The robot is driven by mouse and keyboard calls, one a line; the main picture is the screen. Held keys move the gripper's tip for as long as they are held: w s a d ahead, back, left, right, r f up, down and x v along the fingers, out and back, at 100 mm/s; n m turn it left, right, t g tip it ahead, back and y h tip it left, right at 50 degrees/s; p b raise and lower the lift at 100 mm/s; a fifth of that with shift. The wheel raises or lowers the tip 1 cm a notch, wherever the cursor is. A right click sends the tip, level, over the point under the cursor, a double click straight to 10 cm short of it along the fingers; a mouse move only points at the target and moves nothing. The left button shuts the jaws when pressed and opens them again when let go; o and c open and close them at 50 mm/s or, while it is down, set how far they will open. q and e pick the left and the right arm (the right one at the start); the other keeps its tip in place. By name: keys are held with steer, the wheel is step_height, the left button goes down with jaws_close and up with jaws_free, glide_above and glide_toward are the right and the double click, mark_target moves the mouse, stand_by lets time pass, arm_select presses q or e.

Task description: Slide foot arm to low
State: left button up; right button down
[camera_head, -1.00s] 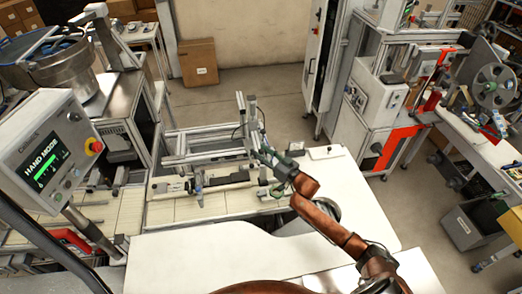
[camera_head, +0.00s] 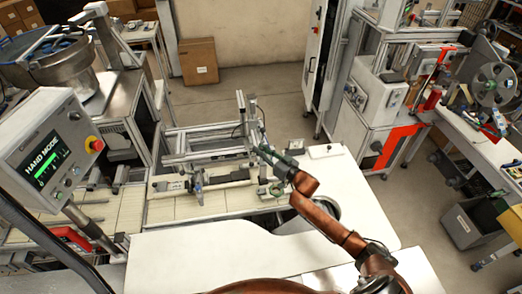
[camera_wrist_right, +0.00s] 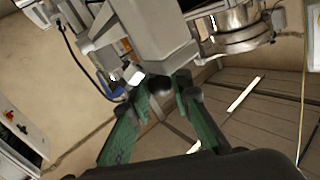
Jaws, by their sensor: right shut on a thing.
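In the head view my right gripper (camera_head: 263,152) reaches from the right to the lower right side of a grey metal frame (camera_head: 205,148) with upright posts on the conveyor. In the right wrist view its green fingers (camera_wrist_right: 160,92) stand on either side of a dark round knob (camera_wrist_right: 161,85) at the end of a grey metal part (camera_wrist_right: 150,35). It is shut on this knob. I cannot tell for sure which part of the frame is the foot arm, and no low mark is readable. My left gripper is not in view.
A white worktop (camera_head: 205,262) lies in front of the conveyor. A control panel (camera_head: 47,150) reading HAND MODE stands at the left. A reel machine (camera_head: 490,85) stands at the right. A cardboard box (camera_head: 198,62) is on the floor behind, where there is open room.

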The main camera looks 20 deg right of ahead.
steer(key=shift+f, duration=0.15)
step_height(320, 180, down, 4)
steer(key=shift+f+b, duration=0.1)
steer(key=shift+b, duration=1.15)
steer(key=shift+a, duration=0.1)
steer(key=c, duration=1.8)
jaws_free()
steer(key=shift+o, duration=0.3)
steer(key=shift+r, duration=0.2)
steer(key=v, duration=1.2)
